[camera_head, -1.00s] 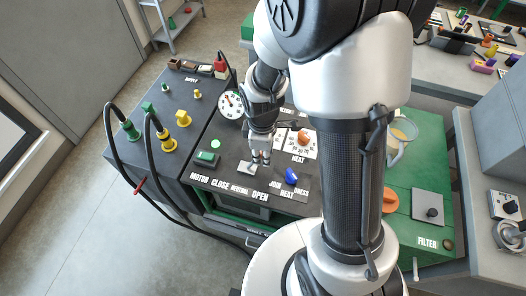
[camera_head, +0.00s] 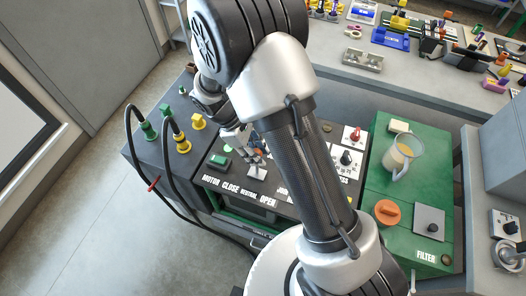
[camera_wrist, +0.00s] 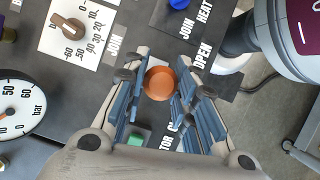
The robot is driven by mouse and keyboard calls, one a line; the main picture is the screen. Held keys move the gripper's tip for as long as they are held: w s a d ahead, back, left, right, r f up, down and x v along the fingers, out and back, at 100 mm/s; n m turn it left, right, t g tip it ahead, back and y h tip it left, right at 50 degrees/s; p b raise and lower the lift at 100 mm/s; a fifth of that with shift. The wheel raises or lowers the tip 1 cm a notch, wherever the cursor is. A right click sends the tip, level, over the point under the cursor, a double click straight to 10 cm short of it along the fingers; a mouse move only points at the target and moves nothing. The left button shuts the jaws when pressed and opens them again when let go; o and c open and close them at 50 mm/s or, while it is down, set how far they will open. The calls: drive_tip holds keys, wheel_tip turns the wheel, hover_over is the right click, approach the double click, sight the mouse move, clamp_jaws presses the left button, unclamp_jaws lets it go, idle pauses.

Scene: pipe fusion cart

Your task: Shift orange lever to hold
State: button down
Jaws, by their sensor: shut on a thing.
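The orange lever's round knob (camera_wrist: 160,83) shows in the wrist view between my gripper's fingers (camera_wrist: 158,92). My gripper is shut on it, a finger on each side. The lever's stem is hidden under the knob. In the head view my gripper (camera_head: 257,153) is just beyond the lever's pale base plate (camera_head: 257,172), on the dark panel (camera_head: 205,172). The labels CLOSE, NEUTRAL and OPEN run along the panel's near edge. I can read no label HOLD.
A green button (camera_head: 219,158) lies left of my gripper. An orange-brown dial (camera_wrist: 68,27) and a pressure gauge (camera_wrist: 16,108) show in the wrist view. Black cables loop at the left. A glass jug (camera_head: 400,158) and an orange knob (camera_head: 387,212) stand on the green cabinet at right.

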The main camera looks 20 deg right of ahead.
idle(0.3)
drive_tip(key=c, duration=1.2)
unclamp_jaws()
drive_tip(key=shift+c, duration=0.2)
drive_tip(key=v, duration=1.2)
drive_tip(key=shift+a, duration=0.15)
drive_tip(key=shift+w, duration=0.1)
